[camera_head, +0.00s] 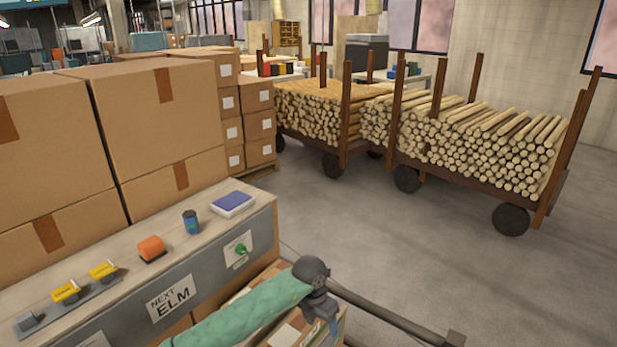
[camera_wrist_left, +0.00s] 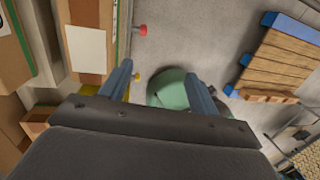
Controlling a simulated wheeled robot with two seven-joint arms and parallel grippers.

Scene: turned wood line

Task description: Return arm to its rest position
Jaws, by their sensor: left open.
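My left arm, in a green sleeve, comes in at the bottom of the head view and ends in a dark wrist joint. My left gripper (camera_head: 322,326) hangs below that joint, past the front of the workbench (camera_head: 262,232), partly cut off by the lower frame edge. In the left wrist view my left gripper (camera_wrist_left: 160,85) shows two blue fingers well apart, with nothing held between them. The fingers point down past the grey floor. My right gripper is in neither view.
The bench carries yellow switches (camera_head: 104,271), an orange block (camera_head: 151,248), a blue can (camera_head: 191,222) and a blue-topped box (camera_head: 232,204). A green knob (camera_head: 241,249) sits on its front. A dark bar (camera_head: 390,316) lies right of my gripper. Log carts (camera_head: 480,150) stand beyond clear floor.

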